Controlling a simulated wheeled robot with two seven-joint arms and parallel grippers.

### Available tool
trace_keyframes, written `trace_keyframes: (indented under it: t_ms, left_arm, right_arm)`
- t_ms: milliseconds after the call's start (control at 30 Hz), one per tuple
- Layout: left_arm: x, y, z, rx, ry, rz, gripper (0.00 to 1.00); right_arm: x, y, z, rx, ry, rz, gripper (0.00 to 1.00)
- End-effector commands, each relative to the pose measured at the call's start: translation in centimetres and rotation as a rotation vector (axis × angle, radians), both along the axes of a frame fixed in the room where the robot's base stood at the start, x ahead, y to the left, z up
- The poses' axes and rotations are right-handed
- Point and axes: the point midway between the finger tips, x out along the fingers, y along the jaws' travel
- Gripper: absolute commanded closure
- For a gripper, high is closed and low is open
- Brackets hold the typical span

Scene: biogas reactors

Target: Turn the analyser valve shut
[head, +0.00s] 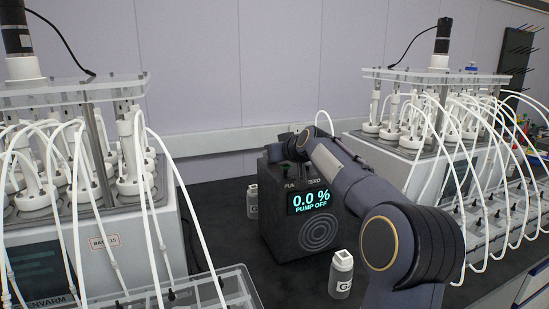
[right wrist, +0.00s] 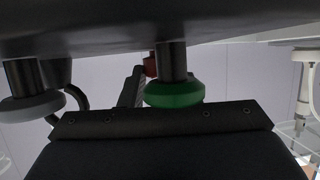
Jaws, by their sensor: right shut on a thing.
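The analyser (head: 300,230) is a black box on the bench, its display reading 0.0 % and PUMP OFF. My right arm reaches across its right side to the top, where my right gripper (head: 292,143) sits at the back. In the right wrist view, which looks upside down, a small red piece, apparently the valve handle (right wrist: 150,63), shows beside the ribbed dark finger of that gripper (right wrist: 142,76). The gripper is shut on it; the grip itself is mostly hidden. The green knob (right wrist: 175,95) and a grey knob (right wrist: 32,107) stand in front on short stems. My left gripper is not in view.
Reactor units with many white tubes stand left (head: 95,240) and right (head: 430,135) of the analyser. A small bottle (head: 341,273) stands close to its front right, another (head: 252,201) at its left. The wall is behind.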

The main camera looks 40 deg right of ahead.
Motion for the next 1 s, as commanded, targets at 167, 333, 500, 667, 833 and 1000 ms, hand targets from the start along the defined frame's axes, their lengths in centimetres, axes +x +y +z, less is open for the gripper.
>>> trace_keyframes:
  t_ms: [167,333,500,667,833,1000]
  left_arm:
    - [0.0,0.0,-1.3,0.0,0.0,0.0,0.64]
    - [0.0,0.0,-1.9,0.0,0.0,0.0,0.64]
    - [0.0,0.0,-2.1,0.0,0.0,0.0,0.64]
    - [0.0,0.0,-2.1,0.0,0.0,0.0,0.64]
    - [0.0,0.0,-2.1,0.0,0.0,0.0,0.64]
    - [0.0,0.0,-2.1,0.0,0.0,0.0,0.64]
  right_arm:
    - [0.0,-0.3,-0.3,-0.003,0.0,0.067,0.94]
    - [0.0,-0.3,-0.3,-0.003,0.001,0.113,0.94]
    - [0.0,-0.2,-0.2,-0.004,0.002,0.134,0.94]
    - [0.0,-0.2,-0.1,-0.004,0.003,0.137,0.94]
    - [0.0,-0.2,-0.2,-0.003,0.004,0.137,0.94]
    - [0.0,-0.2,-0.2,-0.002,0.004,0.137,0.55]
